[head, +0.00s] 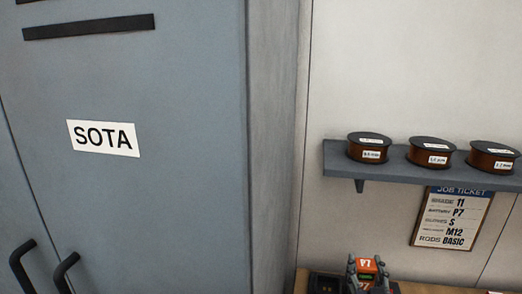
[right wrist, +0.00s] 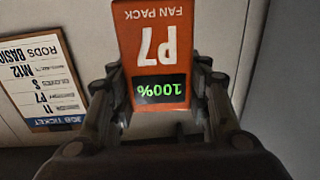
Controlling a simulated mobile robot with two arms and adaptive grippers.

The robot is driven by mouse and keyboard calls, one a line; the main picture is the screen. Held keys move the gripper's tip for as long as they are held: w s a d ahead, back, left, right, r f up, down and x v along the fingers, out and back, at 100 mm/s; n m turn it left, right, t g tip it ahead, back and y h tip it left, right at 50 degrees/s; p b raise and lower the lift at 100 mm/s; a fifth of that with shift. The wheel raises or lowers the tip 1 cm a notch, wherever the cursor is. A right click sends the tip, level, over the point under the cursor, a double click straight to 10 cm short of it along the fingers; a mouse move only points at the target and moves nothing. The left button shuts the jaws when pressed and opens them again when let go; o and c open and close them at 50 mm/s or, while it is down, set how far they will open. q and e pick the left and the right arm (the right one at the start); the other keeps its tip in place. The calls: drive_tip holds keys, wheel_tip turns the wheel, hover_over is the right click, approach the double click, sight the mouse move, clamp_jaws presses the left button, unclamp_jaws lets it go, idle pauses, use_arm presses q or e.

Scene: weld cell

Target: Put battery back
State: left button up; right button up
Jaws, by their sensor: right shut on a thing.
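The battery is an orange pack marked P7 (head: 367,265), at the bottom edge of the head view. In the right wrist view the battery (right wrist: 152,50) reads "FAN PACK P7", upside down, with a green 100% on a dark display. My right gripper (head: 367,280) is shut on it, with a finger on each side; its fingers also show in the right wrist view (right wrist: 157,92). The lower part of the battery is hidden in the head view. My left gripper is not in view.
A dark block (head: 326,283) stands on the bench (head: 414,289) left of my right gripper. A grey cabinet labelled SOTA (head: 190,190) fills the left. A wall shelf (head: 335,165) holds three spools, with a job ticket (head: 452,218) below it listing P7.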

drive_tip(key=s+a+f+n+y+b, duration=0.1)
drive_tip(key=s+a, duration=0.3)
drive_tip(key=s, duration=0.7)
drive_tip(key=s+a+f+n+y+b, duration=0.1)
drive_tip(key=s+a, duration=0.4)
drive_tip(key=s, duration=0.6)
drive_tip(key=shift+s+a+f+y+b, duration=0.15)
drive_tip(key=shift+s+f+y+b, duration=0.25)
drive_tip(key=shift+f+y+b, duration=0.6)
drive_tip(key=shift+r+h, duration=0.25)
drive_tip(key=shift+h, duration=0.05)
